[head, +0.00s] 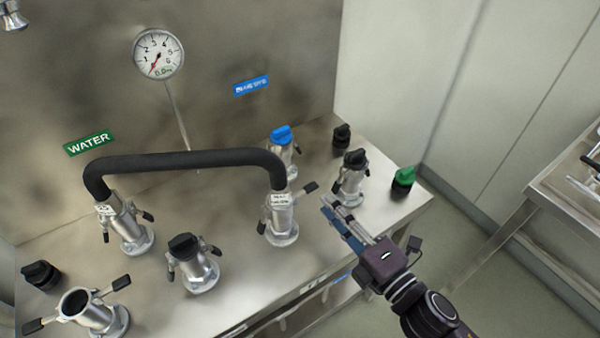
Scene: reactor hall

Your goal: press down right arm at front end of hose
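A black hose (185,161) arches between two silver couplings on the steel worktop. Its right end sits on a coupling (281,222) near the worktop's front edge. That coupling's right arm (304,188) has a black grip and sticks out to the right, tilted upward. Its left arm is partly hidden against the coupling body. The hose's other end sits on the left coupling (125,226), below the WATER label. My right gripper (325,204) is just right of the front coupling, below the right arm's tip and seemingly apart from it. Its fingers lie close together, with nothing between them. My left gripper is out of view.
Other silver couplings stand nearby: one with a black cap (194,265), an uncapped one (92,311), one with a blue cap (282,134) and another black-capped one (352,176). A green cap (403,179) sits at the worktop's right corner. Open floor lies to the right.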

